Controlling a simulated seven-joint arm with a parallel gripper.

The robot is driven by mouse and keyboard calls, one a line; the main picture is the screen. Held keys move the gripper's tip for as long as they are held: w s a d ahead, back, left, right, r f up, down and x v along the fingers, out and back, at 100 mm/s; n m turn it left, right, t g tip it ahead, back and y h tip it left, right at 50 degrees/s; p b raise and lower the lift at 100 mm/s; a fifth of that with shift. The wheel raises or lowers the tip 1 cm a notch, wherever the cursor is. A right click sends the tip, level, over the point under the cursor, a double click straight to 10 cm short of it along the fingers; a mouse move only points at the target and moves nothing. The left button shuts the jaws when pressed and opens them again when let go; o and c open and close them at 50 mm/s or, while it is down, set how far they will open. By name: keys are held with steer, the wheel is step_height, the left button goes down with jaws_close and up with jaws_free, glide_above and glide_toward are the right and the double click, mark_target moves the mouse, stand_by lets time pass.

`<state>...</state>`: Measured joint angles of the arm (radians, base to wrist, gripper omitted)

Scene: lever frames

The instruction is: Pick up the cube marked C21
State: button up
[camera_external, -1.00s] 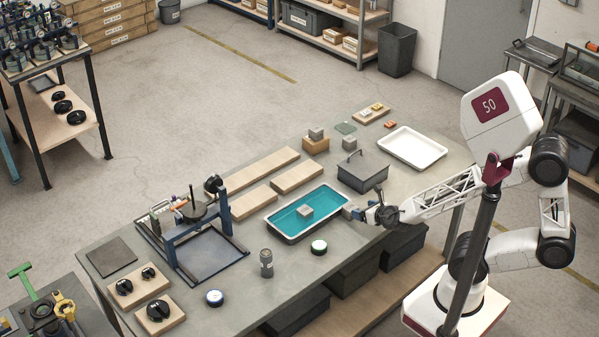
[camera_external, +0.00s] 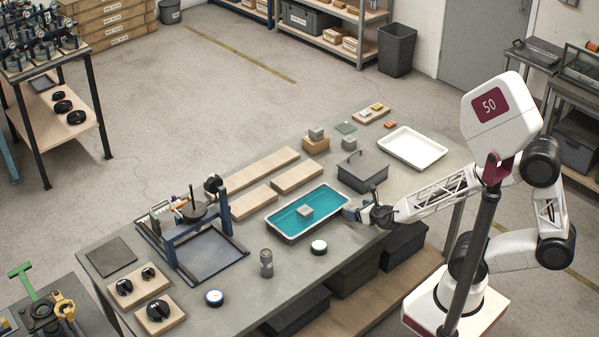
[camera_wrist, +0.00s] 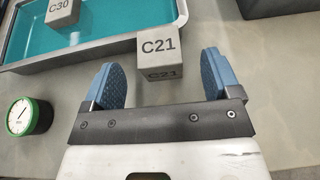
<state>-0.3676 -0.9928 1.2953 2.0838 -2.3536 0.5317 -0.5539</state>
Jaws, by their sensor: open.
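The grey cube marked C21 (camera_wrist: 158,48) stands just outside the near rim of the teal-lined tray in the wrist view. Its label shows on the top and on the side facing me. My gripper (camera_wrist: 160,75) is open, with one blue finger on each side of the cube's near end. I see gaps between the fingers and the cube, and nothing is held. In the external view my gripper (camera_external: 357,211) is low at the tray's right end. It largely hides the cube there.
A green-rimmed dial (camera_wrist: 28,117) is to the left of my gripper. A lidded grey box (camera_external: 363,173) stands behind the tray. A white tray (camera_external: 412,148) is farther back right.

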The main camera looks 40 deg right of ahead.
mark_target(351, 207)
steer(key=shift+x, duration=2.6)
steer(key=shift+f, duration=0.2)
steer(key=c, duration=1.2)
steer(key=shift+o, duration=0.2)
steer(key=shift+r, duration=0.2)
steer(key=shift+r, duration=1.65)
steer(key=s+d+r, duration=0.1)
steer(key=s+d, duration=0.2)
steer(key=s, duration=1.2)
steer(key=shift+s+r, duration=0.15)
steer(key=shift+s, duration=0.25)
steer(key=shift+d, duration=0.1)
